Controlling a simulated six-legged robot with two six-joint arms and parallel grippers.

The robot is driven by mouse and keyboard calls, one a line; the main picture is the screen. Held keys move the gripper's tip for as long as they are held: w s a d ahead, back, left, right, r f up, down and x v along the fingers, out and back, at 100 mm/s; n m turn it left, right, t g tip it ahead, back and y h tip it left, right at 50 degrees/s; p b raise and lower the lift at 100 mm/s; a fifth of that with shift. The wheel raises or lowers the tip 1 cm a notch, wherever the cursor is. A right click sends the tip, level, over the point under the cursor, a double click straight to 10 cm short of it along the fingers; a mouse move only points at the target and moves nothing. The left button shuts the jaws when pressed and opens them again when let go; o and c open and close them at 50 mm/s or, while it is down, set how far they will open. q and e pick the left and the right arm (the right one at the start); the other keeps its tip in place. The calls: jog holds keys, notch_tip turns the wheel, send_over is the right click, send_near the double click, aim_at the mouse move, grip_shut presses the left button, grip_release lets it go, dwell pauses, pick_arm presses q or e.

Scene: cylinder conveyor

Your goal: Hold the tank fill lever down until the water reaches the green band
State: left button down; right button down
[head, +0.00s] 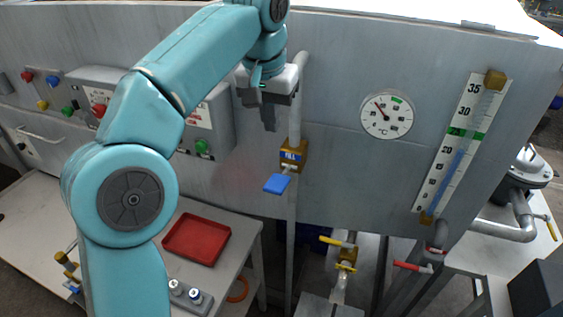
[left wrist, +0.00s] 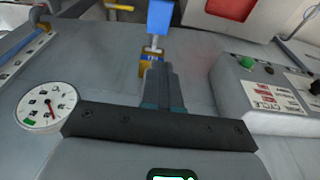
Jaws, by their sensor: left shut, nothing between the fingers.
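The fill lever has a blue paddle (head: 277,184) on a brass block (head: 293,155) labelled FILL, fixed to a vertical pipe. The paddle also shows in the left wrist view (left wrist: 160,16). My left gripper (head: 269,126) is shut and empty, above the paddle and left of the pipe, apart from the paddle. In the left wrist view its fingers (left wrist: 157,68) point toward the lever and partly cover the brass block. The sight gauge (head: 448,165) on the right has a blue water column that ends below the green band (head: 467,134). My right gripper is out of view.
A round dial (head: 387,115) sits on the tank wall (head: 340,60). A control box with buttons (head: 207,130) is left of the lever. Below are a red tray (head: 197,239), yellow-handled (head: 338,242) and red-handled (head: 412,267) valves. The space around the paddle is clear.

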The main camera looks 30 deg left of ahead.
pick_arm(q)
jog(key=d, duration=0.1)
jog(key=b, duration=0.1)
send_over(277, 180)
notch_tip(277, 180, down, 8)
jog(key=shift+a+f, duration=0.1)
jog(key=shift+a, duration=0.05)
jog(key=f, duration=0.4)
jog(key=shift+s+d+f, duration=0.15)
jog(key=shift+s+d, duration=0.05)
jog(key=shift+s, duration=0.2)
jog(key=shift+w+f, duration=0.15)
jog(key=shift+f, duration=0.25)
jog(key=shift+d, duration=0.1)
jog(key=shift+r, duration=0.1)
jog(key=shift+b, duration=0.3)
